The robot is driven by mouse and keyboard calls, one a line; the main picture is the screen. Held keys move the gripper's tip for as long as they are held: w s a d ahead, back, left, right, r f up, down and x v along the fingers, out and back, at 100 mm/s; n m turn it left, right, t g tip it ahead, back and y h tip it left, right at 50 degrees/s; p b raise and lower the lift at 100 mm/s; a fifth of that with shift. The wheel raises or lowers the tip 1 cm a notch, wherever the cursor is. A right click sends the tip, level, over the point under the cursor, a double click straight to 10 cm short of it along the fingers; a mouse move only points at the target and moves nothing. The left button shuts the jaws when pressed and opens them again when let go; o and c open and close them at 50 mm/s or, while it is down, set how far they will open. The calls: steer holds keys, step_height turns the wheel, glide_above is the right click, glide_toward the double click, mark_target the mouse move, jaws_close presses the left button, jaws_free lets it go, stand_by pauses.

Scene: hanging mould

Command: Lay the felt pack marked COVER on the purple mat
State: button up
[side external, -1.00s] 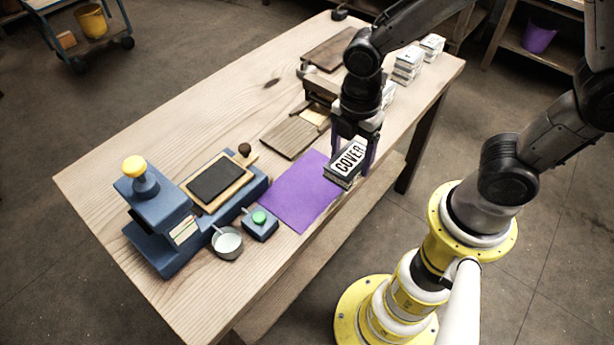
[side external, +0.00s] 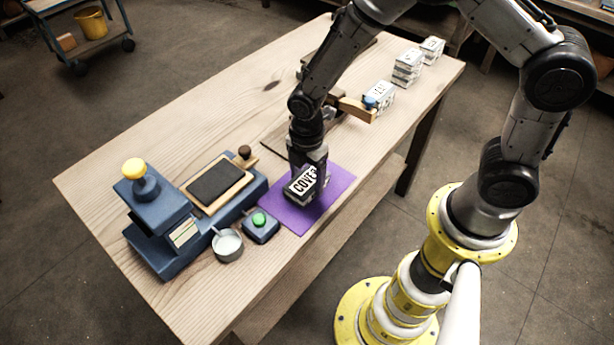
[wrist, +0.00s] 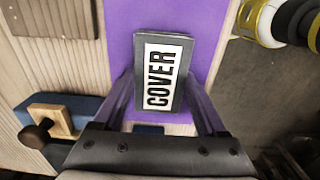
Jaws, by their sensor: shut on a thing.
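The felt pack marked COVER (side external: 302,183) is a dark grey block with a white label. My gripper (side external: 306,176) is shut on it, with a finger on each side. The pack is over the purple mat (side external: 331,192); I cannot tell whether it touches the mat or hangs just above it. In the wrist view the pack (wrist: 161,75) sits between the fingers of my gripper (wrist: 160,100), and purple mat (wrist: 205,20) shows around it.
A blue press with a yellow knob (side external: 134,168), a small metal cup (side external: 228,245) and a blue box with a green button (side external: 260,222) stand left of the mat. White labelled packs (side external: 407,68) stand at the far right. Bare table lies at the front left.

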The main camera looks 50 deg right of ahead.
steer(key=shift+f, duration=0.15)
steer(key=o, duration=1.4)
step_height(320, 180, up, 12)
steer(key=r, duration=0.1)
step_height(320, 180, up, 9)
steer(key=m+t, duration=0.2)
steer(key=m, duration=0.5)
glide_above(307, 180)
steer(key=s+d, duration=0.5)
steer(key=s+d+r+m+t, duration=0.1)
steer(key=s+d+r+m, duration=0.1)
steer(key=s+m, duration=0.3)
steer(key=s+d+r+m+t, duration=0.2)
steer(key=s+r+m, duration=0.1)
steer(key=s+m, duration=0.3)
steer(key=shift+s+d+t, duration=0.2)
steer(key=shift+s+t, duration=0.1)
steer(key=shift+s, duration=0.3)
